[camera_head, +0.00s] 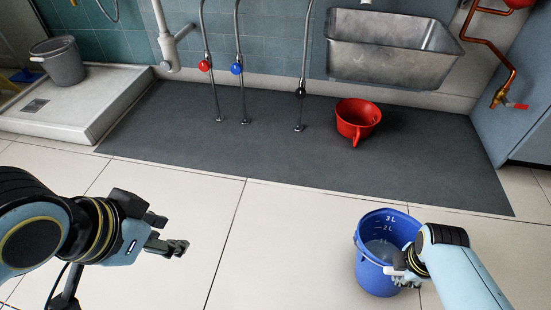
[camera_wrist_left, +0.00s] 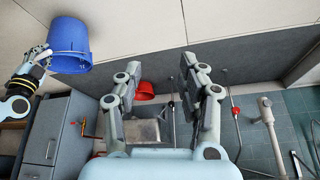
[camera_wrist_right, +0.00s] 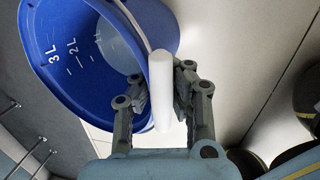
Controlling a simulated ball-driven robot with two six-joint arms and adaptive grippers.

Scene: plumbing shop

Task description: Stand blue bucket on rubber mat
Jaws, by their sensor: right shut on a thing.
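The blue bucket (camera_head: 372,262) is upright at the lower right of the head view, in front of the mat, over the pale tiles. It has white litre marks inside. My right gripper (camera_head: 408,272) is shut on the white grip of its handle, which shows clearly in the right wrist view (camera_wrist_right: 161,90). The left wrist view also shows the bucket (camera_wrist_left: 69,45). I cannot tell if its base touches the floor. The dark grey rubber mat (camera_head: 250,140) lies along the wall. My left gripper (camera_head: 170,233) is open and empty above the tiles.
A red pot (camera_head: 355,118) stands on the mat below a metal sink (camera_head: 392,50). Thin pipes with valves (camera_head: 238,68) rise from the mat's back. A grey bucket (camera_head: 60,62) stands on a white shower tray (camera_head: 85,105) at left. The mat's front and middle are clear.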

